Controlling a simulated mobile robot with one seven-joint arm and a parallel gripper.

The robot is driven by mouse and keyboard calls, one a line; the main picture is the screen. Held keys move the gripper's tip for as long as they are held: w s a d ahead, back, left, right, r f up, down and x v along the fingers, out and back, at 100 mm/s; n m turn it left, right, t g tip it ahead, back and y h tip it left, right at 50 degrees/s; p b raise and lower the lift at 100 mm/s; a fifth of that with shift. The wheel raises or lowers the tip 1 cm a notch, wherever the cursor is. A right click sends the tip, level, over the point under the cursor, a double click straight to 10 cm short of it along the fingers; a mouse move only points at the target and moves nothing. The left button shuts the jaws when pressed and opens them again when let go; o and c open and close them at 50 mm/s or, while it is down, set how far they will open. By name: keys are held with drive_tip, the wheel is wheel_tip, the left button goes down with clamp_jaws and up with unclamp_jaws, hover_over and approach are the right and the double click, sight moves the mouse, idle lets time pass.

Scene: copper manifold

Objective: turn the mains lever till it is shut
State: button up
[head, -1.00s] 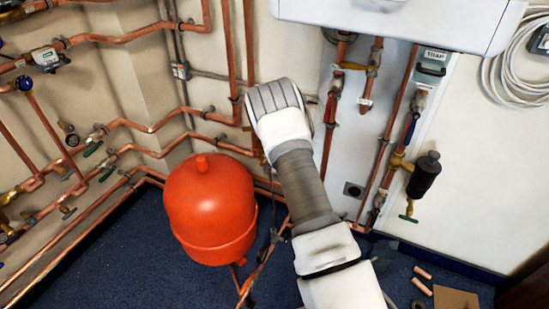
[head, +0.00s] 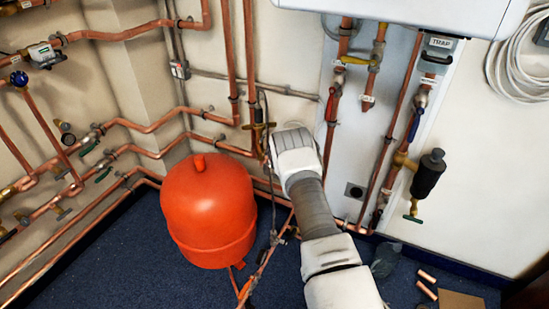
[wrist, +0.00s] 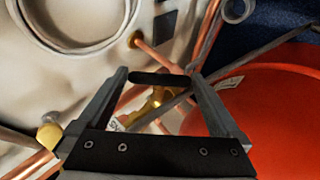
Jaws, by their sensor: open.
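In the wrist view a dark lever (wrist: 158,78) lies crosswise between the fingertips, above a brass valve body (wrist: 155,105). A white tag, only partly readable, hangs beside it (wrist: 117,125). My gripper (wrist: 160,74) is open, with one finger on each side of the lever. I cannot tell whether either finger touches it. In the head view the brass valve (head: 262,130) shows just left of my wrist, on the pipework behind the red vessel. My gripper fingers are hidden behind the wrist there.
The red vessel (head: 208,212) stands close to the left of my arm and fills the right of the wrist view (wrist: 270,115). Copper pipes (head: 229,50) run up the wall beside the valve. A white boiler casing (head: 400,15) hangs above right.

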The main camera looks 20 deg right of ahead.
drive_tip(key=shift+w+f, duration=0.2)
